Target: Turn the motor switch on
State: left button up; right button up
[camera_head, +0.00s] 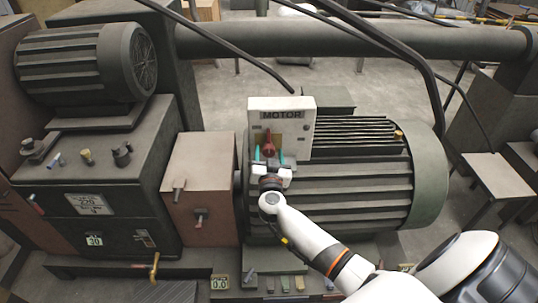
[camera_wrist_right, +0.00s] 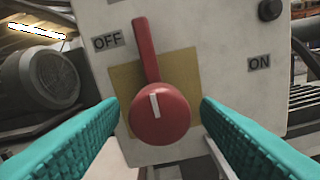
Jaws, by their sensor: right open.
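The motor switch is a red rotary knob with a lever (camera_wrist_right: 160,108) on a white control box labelled MOTOR (camera_head: 300,103). In the right wrist view its lever points up and slightly left, beside the OFF label (camera_wrist_right: 108,41); the ON label (camera_wrist_right: 259,63) is to the right. In the head view the red switch (camera_head: 269,145) shows just beyond my right gripper (camera_head: 269,157). My right gripper is open, its teal fingers (camera_wrist_right: 160,125) on either side of the red knob, with visible gaps and no clear contact. My left gripper is not in view.
The box stands against a large ribbed motor (camera_head: 365,190). A brown box (camera_head: 200,180) and a dark machine (camera_head: 110,190) stand to the left. Black cables (camera_head: 390,45) hang above. A dark button (camera_wrist_right: 269,10) sits at the upper right of the switch plate.

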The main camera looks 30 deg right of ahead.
jog(key=shift+c, duration=0.6)
jog(key=c, duration=0.9)
jog(key=shift+o, duration=0.2)
